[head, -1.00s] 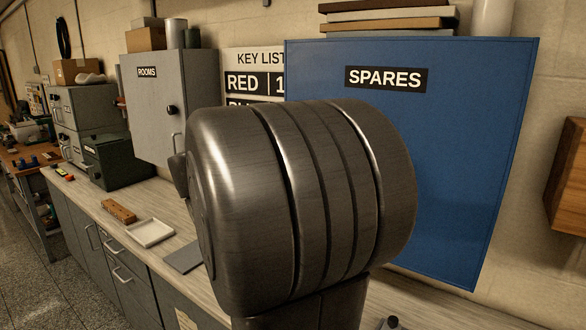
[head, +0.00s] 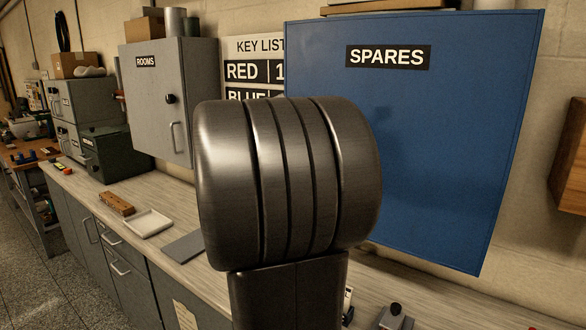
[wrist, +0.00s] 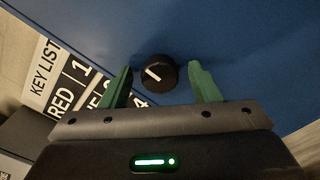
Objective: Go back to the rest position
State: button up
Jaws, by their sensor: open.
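My gripper (wrist: 161,84) shows in the wrist view with its two green fingers spread apart and nothing held between them. A black round knob (wrist: 158,74) with a white mark shows between the fingertips, on the blue SPARES cabinet (wrist: 240,35). I cannot tell how far the knob is from the fingers. In the head view the SPARES cabinet (head: 450,130) hangs on the wall with its door looking shut. My arm's dark metal joint fills the middle of the head view and hides the gripper and knob there.
The key list sign (head: 240,75) is partly hidden behind my arm. A grey ROOMS cabinet (head: 160,90) stands to its left. A counter below holds a white tray (head: 148,224), a wooden block (head: 116,203) and a dark green box (head: 112,155). A wooden box (head: 572,160) hangs at right.

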jog(key=m+b, duration=0.3)
jog(key=m, duration=0.7)
jog(key=shift+d, duration=0.1)
dwell(0.4)
